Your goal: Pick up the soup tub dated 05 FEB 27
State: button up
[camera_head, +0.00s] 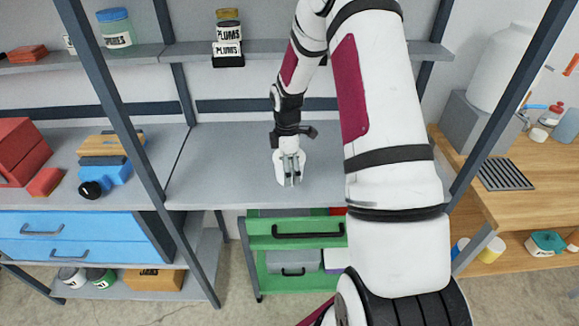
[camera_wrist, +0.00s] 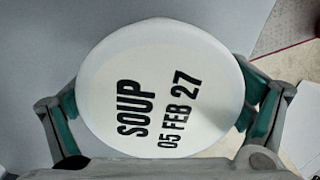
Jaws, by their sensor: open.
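The soup tub (camera_wrist: 160,90) has a round white lid with black print, "SOUP" and "05 FEB 27". It fills the middle of the wrist view, lid toward the camera. My gripper (camera_head: 291,178) is open, with one finger on each side of the tub in the wrist view. Whether the fingers touch its sides I cannot tell. In the head view the tub is a white shape (camera_head: 280,172) on the grey shelf near its front edge, partly hidden behind my gripper.
The grey shelf (camera_head: 230,160) is bare around the tub. A green drawer cart (camera_head: 293,236) is below. Dark frame posts flank the shelf, and a wooden counter (camera_head: 500,190) is at right.

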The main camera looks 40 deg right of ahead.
jog(key=c, duration=1.5)
jog(key=shift+c, duration=0.2)
jog(key=shift+r, duration=0.15)
